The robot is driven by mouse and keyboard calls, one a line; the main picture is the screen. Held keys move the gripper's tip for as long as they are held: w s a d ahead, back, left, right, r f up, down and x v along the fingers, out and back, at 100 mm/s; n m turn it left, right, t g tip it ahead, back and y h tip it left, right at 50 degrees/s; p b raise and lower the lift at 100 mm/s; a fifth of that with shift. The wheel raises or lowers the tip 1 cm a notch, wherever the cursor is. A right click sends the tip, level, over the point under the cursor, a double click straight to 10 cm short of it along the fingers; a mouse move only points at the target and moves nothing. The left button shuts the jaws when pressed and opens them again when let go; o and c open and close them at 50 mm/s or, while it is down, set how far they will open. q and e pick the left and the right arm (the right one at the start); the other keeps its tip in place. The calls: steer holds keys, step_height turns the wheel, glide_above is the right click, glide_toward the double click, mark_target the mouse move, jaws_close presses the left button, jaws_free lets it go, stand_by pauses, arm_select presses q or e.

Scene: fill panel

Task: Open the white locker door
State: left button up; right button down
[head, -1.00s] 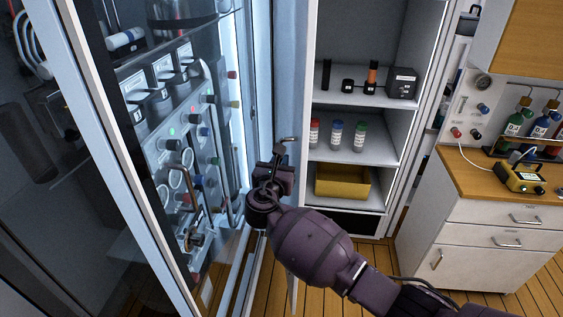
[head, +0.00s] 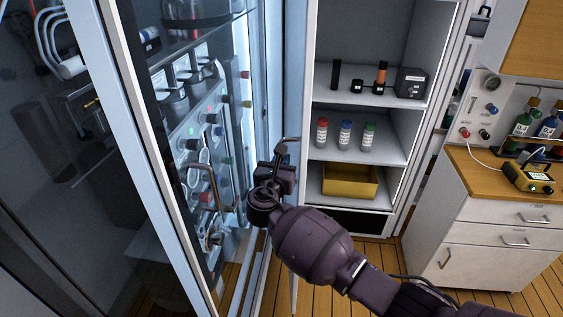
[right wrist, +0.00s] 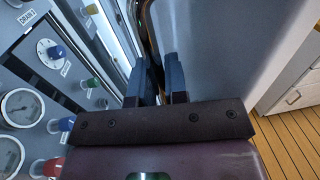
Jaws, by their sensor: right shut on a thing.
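The white locker (head: 360,215) stands in the middle of the head view, its shelves exposed. Its door (head: 290,80) is swung open and shows nearly edge-on at the locker's left side, beside the glass-fronted cabinet. My right gripper (head: 282,158) is at the door's handle (head: 290,140), shut on it; the fingers hide most of the grip. In the right wrist view the two fingers (right wrist: 160,82) are close together beside the pale door panel (right wrist: 225,45). My left gripper is not in view.
The glass-fronted cabinet (head: 150,150) with valves and gauges stands close on the left. The locker holds several bottles and a yellow bin (head: 349,182). A drawer unit (head: 500,235) with a yellow device (head: 528,178) stands right. Wooden floor shows between.

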steer(key=c, duration=1.2)
jaws_free()
steer(key=shift+s, duration=0.1)
steer(key=v, duration=1)
steer(key=shift+s+b, duration=0.3)
